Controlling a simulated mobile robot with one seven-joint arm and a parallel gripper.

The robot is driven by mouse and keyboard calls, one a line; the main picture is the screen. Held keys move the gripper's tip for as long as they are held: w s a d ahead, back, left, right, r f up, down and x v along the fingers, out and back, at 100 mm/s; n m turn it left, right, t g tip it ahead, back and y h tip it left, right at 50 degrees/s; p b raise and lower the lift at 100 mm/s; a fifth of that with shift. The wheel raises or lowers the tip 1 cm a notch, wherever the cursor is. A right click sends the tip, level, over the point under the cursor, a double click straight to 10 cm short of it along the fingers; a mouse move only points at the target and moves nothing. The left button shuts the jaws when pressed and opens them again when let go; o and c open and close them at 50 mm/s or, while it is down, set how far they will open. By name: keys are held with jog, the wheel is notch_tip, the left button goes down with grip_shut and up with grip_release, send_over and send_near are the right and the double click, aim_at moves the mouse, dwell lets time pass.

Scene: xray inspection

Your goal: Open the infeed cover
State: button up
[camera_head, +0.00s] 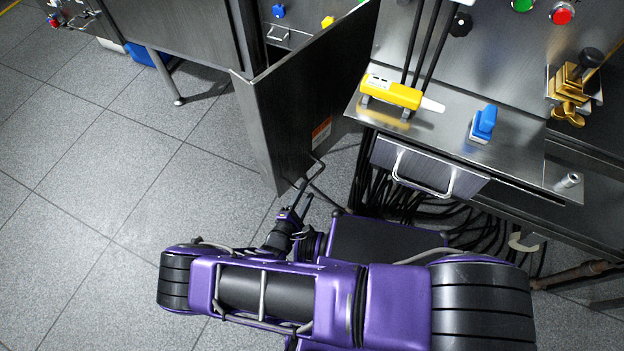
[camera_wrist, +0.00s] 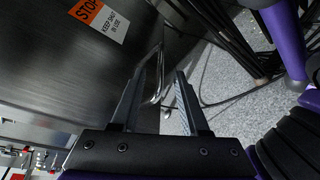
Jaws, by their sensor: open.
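The infeed cover (camera_head: 300,105) is a dark metal panel that stands swung out at an angle from the machine. An orange and white label (camera_wrist: 98,18) reading "STOP, keep shut in use" is on its face in the wrist view. Its bar handle (camera_head: 313,172) is near the lower edge; it also shows in the wrist view (camera_wrist: 158,90). My gripper (camera_head: 301,198) is beside the handle, below the panel's lower part. In the wrist view my gripper (camera_wrist: 160,71) is open, and the handle appears between its fingers. I cannot tell whether they touch.
A metal shelf (camera_head: 450,145) right of the cover holds a yellow handheld device (camera_head: 391,92) and a blue switch (camera_head: 484,122). A drawer (camera_head: 425,168) with a handle is beneath it. Black cables (camera_head: 400,205) hang below. The tiled floor (camera_head: 100,150) at left is clear.

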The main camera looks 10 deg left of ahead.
jog(key=v, duration=0.9)
jog(key=shift+r, duration=0.1)
